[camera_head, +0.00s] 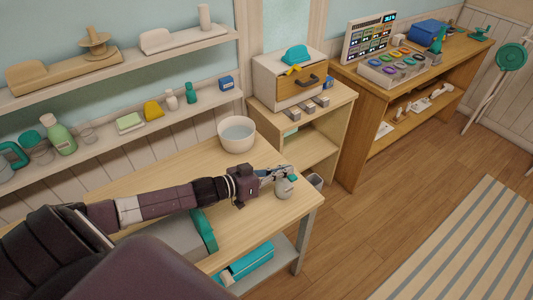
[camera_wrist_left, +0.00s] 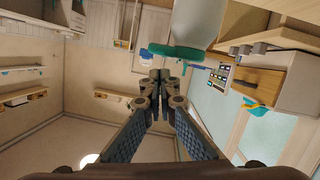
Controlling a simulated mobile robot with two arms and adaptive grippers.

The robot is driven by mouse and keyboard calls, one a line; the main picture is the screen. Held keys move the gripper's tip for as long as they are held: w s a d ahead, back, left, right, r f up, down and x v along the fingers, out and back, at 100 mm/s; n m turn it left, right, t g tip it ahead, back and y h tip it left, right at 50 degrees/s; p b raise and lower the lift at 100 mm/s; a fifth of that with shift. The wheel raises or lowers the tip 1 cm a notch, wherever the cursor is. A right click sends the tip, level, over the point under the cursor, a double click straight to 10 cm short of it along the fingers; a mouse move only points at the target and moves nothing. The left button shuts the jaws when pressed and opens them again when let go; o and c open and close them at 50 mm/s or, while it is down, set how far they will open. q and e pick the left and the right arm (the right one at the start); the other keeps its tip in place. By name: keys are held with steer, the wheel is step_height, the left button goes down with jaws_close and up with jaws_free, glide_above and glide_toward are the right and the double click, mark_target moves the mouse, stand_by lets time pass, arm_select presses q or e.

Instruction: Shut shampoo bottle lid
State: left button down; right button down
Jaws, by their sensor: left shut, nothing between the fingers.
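A small pale grey shampoo bottle (camera_head: 284,189) stands upright near the right end of the wooden table, with a teal lid (camera_head: 293,178) at its top. In the left wrist view the bottle (camera_wrist_left: 198,22) is a pale body at the top edge, and its green lid (camera_wrist_left: 178,52) lies across its end. My left gripper (camera_head: 283,171) is at the bottle's top. Its fingers are shut with nothing between them, and the fingertips (camera_wrist_left: 161,74) are close to the lid. I cannot tell whether they touch, or how far the lid is open. My right gripper is not in view.
A white bowl (camera_head: 236,134) stands on the table behind my left arm. A grey and teal item (camera_head: 204,229) lies in front of the arm. Wall shelves hold bottles and soaps. A small drawer unit (camera_head: 288,78) stands beyond the table; floor is clear at right.

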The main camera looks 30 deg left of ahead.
arm_select(q)
steer(key=shift+a+f, duration=0.1)
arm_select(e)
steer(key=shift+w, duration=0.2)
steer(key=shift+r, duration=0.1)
